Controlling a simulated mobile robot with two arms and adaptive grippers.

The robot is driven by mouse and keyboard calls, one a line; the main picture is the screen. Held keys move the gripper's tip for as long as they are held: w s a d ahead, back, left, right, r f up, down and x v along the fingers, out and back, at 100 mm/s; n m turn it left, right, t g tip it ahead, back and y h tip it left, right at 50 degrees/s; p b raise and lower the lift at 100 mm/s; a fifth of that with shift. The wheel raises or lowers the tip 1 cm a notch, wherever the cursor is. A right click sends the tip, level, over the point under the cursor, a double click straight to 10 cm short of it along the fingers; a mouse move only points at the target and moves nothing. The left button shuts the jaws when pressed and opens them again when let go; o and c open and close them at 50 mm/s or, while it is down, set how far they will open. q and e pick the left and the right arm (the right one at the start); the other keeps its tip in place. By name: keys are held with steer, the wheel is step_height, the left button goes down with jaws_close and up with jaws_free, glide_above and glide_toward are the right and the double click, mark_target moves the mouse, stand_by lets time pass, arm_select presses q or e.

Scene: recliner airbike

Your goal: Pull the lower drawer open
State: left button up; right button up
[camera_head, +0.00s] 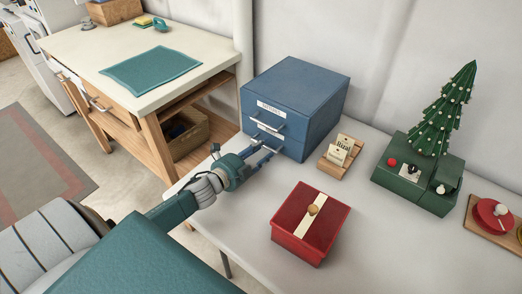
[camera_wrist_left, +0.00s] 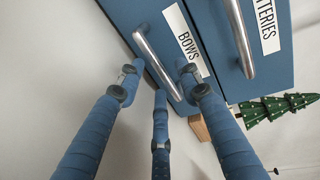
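A blue two-drawer cabinet (camera_head: 308,92) stands on the white table. Its lower drawer, labelled BOWS (camera_wrist_left: 186,42), has a metal bar handle (camera_wrist_left: 153,58). The upper drawer, labelled BATTERIES (camera_wrist_left: 265,22), has its own handle (camera_wrist_left: 239,38). Both drawers look shut. My left gripper (camera_head: 262,148) is at the front of the lower drawer, with fingers reaching toward the handle. In the left wrist view its fingers (camera_wrist_left: 160,76) are spread apart, with the lower handle between them; whether they touch it is unclear. My right gripper is not in view.
A red box (camera_head: 291,222) stands in front of the cabinet. A wooden card holder (camera_head: 338,164) is to its right, then a green box with a small tree (camera_head: 445,110). A wooden workbench (camera_head: 205,45) stands to the left, beyond a floor gap.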

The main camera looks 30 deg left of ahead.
arm_select(q)
steer(key=shift+c, duration=0.8)
jaws_close()
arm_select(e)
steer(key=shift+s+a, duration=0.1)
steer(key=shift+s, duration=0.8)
arm_select(q)
steer(key=shift+s, duration=0.1)
steer(key=shift+s, duration=0.15)
steer(key=f+p+v, duration=0.1)
steer(key=v, duration=0.5)
steer(key=f+p+v, duration=0.1)
steer(key=v, duration=0.5)
steer(key=f+p+v, duration=0.1)
steer(key=v, duration=0.5)
steer(key=shift+s+f+p, duration=0.3)
steer(key=shift+s+p, duration=0.1)
steer(key=shift+s, duration=0.3)
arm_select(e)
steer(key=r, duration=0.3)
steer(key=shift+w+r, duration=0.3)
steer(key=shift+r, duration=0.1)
arm_select(q)
steer(key=shift+o, duration=0.8)
jaws_free()
